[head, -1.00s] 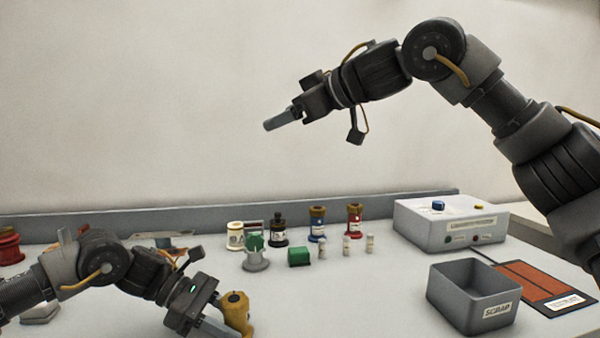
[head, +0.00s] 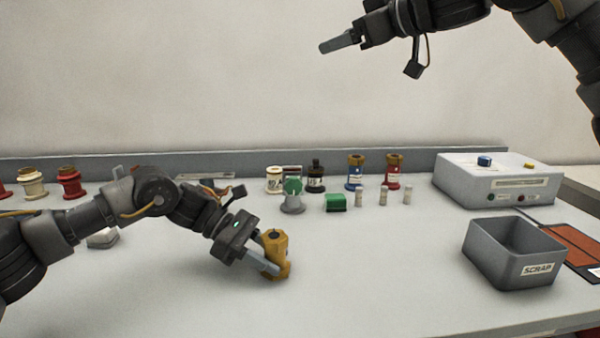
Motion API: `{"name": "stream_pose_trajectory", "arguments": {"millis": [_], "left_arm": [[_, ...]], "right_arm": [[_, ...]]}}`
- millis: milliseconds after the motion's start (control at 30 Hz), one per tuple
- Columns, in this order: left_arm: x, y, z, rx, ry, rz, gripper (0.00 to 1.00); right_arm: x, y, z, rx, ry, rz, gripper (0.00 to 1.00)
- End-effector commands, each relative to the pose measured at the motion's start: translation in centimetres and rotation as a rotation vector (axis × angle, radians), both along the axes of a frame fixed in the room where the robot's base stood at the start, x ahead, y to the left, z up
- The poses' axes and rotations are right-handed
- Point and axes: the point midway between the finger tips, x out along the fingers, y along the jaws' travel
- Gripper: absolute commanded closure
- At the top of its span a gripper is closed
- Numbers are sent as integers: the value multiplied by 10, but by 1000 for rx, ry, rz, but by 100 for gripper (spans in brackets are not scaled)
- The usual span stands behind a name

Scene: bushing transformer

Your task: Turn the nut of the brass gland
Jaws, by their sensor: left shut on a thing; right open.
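The brass gland (head: 279,243) is a yellow-brown upright fitting with a dark hole in its top, standing on the grey table in the head view. My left gripper (head: 266,262) reaches it from the left, with its fingers low against its front and side, and is shut on it. The fingers hide part of its lower body. I cannot make out the nut apart from the body. My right gripper (head: 338,43) is high above the table at the top, in front of the wall, open and empty, far from the gland.
A grey SCRAP bin (head: 484,258) and a white box with buttons (head: 497,185) stand at the right. A green-topped grey part (head: 292,197), a green block (head: 336,203), several small vials and coloured bushings stand behind the gland. The table's front middle is clear.

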Motion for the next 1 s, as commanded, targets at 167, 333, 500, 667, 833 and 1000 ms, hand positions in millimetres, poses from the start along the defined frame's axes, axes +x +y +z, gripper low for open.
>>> {"name": "stream_pose_trajectory", "arguments": {"millis": [167, 333, 500, 667, 833, 1000], "left_arm": [[0, 0, -3, 4, 3, 1, 75], [0, 1, -2, 4, 2, 1, 75], [0, 0, -2, 4, 3, 1, 75], [0, 0, -3, 5, 3, 1, 75], [-1, 1, -3, 5, 4, 1, 75], [-1, 1, -3, 6, 4, 0, 75]], "right_arm": [[28, -11, -61, -2, 98, -18, 32], [44, -15, -194, -33, 308, 101, 32], [-1, 1, -295, -54, 456, 446, 32], [-45, 11, -310, -42, 455, 720, 32], [-71, 17, -300, -28, 411, 889, 32], [-77, 17, -296, -28, 385, 934, 32]]}}
